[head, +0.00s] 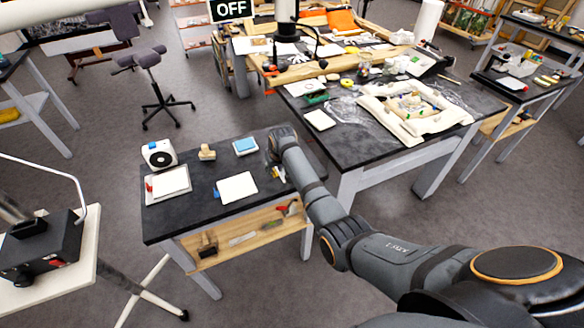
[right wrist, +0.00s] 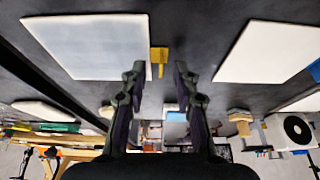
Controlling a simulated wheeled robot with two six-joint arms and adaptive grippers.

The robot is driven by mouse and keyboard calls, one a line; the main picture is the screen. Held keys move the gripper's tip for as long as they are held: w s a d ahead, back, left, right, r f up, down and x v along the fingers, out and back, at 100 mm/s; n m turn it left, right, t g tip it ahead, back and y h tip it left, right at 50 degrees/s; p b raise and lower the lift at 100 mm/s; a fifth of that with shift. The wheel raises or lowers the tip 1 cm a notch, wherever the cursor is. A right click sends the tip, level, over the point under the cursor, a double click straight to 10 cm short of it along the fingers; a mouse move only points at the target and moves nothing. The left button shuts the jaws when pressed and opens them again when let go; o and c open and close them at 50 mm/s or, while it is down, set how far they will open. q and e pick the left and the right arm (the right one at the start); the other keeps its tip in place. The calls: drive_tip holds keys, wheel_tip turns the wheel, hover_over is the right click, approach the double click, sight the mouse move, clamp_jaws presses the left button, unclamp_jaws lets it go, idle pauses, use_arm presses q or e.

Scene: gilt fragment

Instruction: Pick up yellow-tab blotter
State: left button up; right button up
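The yellow-tab blotter (right wrist: 90,45) is a flat white pad lying on the dark table, at upper left in the right wrist view. Its yellow tab (right wrist: 158,56) sticks out from its edge, between the lines of my fingers. In the head view only the yellow tab (head: 279,174) shows clearly; my right arm hides most of the pad. My right gripper (right wrist: 160,78) is open and empty, its two fingers spread on either side of the tab; I cannot tell its height above the table. My left gripper is not in view.
On the same table lie a blue-tab white pad (head: 237,187), a red-tab white pad (head: 170,184), a blue-topped pad (head: 245,146), a wooden block (head: 207,152) and a white device with a black disc (head: 159,154). A larger cluttered table (head: 350,149) stands close by.

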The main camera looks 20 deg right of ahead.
drive_tip(key=shift+w+f, duration=0.15)
drive_tip(key=shift+f, duration=0.25)
drive_tip(key=shift+c, duration=0.4)
clamp_jaws()
drive_tip(key=shift+r, duration=0.15)
